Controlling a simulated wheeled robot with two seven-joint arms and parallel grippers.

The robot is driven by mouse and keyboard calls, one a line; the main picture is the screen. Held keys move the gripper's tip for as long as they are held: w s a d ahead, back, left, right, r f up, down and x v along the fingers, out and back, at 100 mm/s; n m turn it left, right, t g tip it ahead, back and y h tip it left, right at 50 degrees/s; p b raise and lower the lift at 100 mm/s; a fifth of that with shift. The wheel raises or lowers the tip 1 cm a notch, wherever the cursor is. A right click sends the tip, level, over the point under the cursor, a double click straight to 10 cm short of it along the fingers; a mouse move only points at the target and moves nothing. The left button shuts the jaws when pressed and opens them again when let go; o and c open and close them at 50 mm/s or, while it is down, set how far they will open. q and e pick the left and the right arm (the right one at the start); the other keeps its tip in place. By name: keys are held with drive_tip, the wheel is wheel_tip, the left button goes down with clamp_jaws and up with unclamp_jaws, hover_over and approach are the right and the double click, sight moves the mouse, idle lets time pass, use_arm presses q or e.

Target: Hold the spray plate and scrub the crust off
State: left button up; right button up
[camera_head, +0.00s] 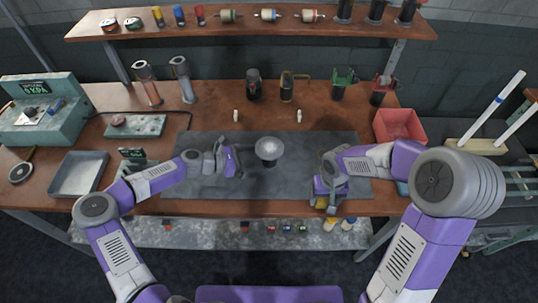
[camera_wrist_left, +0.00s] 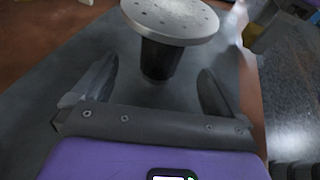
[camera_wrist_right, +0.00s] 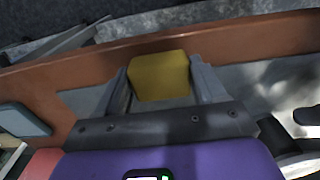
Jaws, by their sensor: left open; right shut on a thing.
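The spray plate (camera_head: 269,148) is a round, pale disc with small holes near its rim. It stands upright on a dark stem (camera_wrist_left: 160,60) on the grey mat (camera_head: 240,187). Pale speckling covers its top. My left gripper (camera_head: 236,160) is open, just left of the plate. In the left wrist view, the stem stands ahead of and between its apart fingers, with the disc above. My right gripper (camera_head: 322,200) is shut on a yellow block (camera_wrist_right: 160,76), near the mat's front right. The block's underside is hidden.
A red bin (camera_head: 398,125) stands at the right, and a metal tray (camera_head: 78,174) lies at the left. Two small white pegs (camera_head: 236,115) (camera_head: 299,116) stand behind the mat. Several cups and tools line the back. The mat around the plate is clear.

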use_arm(q)
drive_tip(key=shift+b+x, duration=0.3)
drive_tip(key=shift+x, duration=2.05)
drive_tip(key=c, duration=1.1)
